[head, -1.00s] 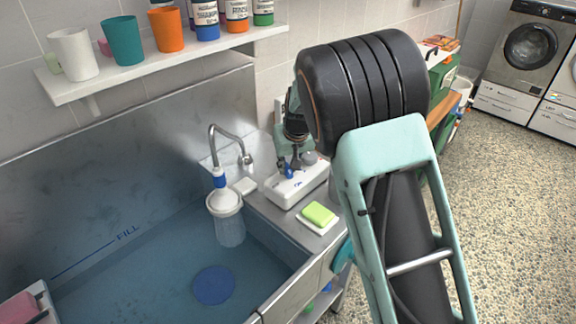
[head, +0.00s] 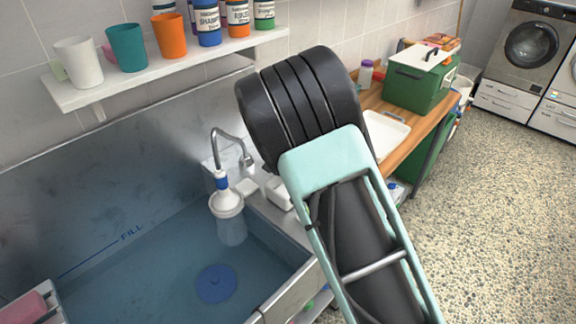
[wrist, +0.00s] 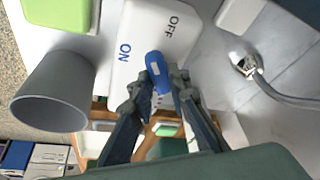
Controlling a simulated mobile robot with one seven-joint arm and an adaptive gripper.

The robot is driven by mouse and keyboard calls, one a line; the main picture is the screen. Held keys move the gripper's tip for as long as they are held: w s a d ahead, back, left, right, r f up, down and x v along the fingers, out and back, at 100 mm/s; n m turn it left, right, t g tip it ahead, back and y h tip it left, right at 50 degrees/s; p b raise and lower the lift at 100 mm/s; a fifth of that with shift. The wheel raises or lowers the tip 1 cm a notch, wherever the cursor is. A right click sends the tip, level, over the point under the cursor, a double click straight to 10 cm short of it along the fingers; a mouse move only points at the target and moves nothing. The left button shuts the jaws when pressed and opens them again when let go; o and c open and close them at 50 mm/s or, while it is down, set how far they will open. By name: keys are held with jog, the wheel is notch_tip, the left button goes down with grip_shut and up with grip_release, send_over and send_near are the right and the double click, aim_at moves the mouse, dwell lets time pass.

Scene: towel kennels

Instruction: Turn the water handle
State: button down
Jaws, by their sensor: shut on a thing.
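The water handle, a short blue lever (wrist: 155,68), stands on a white box (wrist: 128,22) marked ON and OFF in the wrist view. Its top end lies between the two words. My gripper (wrist: 156,84) is shut on the lever, with one dark finger at each side. In the head view my arm hides the gripper and lever; only a corner of the white box (head: 279,193) shows. The curved tap (head: 222,140) ends in a white round head (head: 227,202) over the sink (head: 140,285).
A grey cup (wrist: 50,92) and a green block (wrist: 55,14) stand near the box in the wrist view. A shelf (head: 165,72) with cups and bottles is above the sink. A wooden bench (head: 410,130) with a green box (head: 418,82) stands behind my arm. Floor at right is clear.

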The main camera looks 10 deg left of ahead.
jog(key=shift+m, duration=0.4)
jog(key=c, duration=1.8)
grip_release()
jog(key=shift+c, duration=0.2)
jog(key=v, duration=1.2)
jog(key=shift+a+r, duration=0.1)
